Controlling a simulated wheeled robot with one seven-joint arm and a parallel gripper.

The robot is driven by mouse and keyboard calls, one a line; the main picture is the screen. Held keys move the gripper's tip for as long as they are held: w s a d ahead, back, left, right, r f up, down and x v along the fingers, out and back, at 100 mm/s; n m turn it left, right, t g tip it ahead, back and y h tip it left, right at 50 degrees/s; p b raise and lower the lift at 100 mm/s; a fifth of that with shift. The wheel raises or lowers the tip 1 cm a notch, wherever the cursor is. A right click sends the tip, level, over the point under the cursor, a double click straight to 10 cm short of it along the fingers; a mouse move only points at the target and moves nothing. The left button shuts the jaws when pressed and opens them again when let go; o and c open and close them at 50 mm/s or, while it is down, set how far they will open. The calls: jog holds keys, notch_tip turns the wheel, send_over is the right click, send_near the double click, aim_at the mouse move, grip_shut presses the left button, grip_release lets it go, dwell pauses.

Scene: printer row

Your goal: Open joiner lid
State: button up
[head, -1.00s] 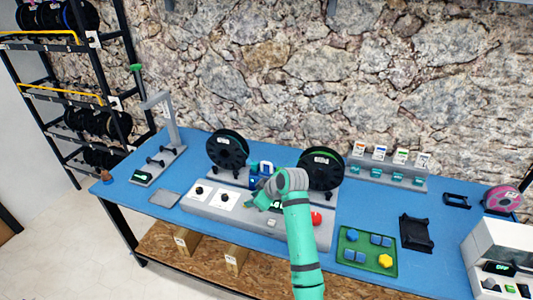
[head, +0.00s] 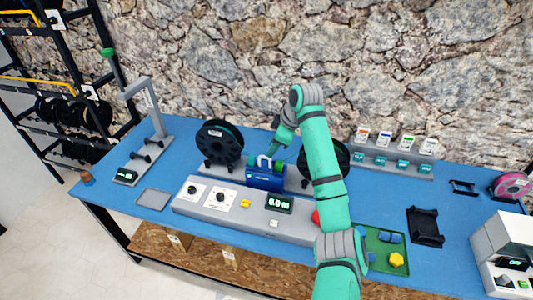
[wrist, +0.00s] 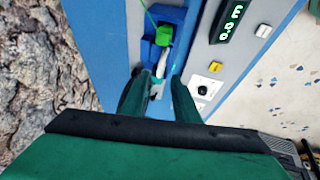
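The joiner is a small blue unit (head: 265,180) at the back edge of the grey console, between two black spools. A pale handle (head: 265,161) rises from its top, and a green block (head: 279,166) sits at its right. The lid looks down. My gripper (head: 275,150) is just above and behind the joiner in the head view, partly hidden by my arm. In the wrist view my two fingers (wrist: 160,80) are apart, with the pale handle (wrist: 162,64) just ahead, in line with the gap. I see no clear contact.
The grey console (head: 225,212) has two knobs, a yellow button (head: 245,204) and a display (head: 279,204) reading 0.0. The left spool (head: 219,142) and right spool (head: 336,158) flank the joiner closely. A green tray (head: 385,240) lies at right.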

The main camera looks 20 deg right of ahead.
aim_at(267, 158)
jog(key=shift+x, duration=2.75)
jog(key=shift+a, duration=0.15)
jog(key=shift+c, duration=0.3)
jog(key=shift+w+r, duration=0.1)
grip_shut()
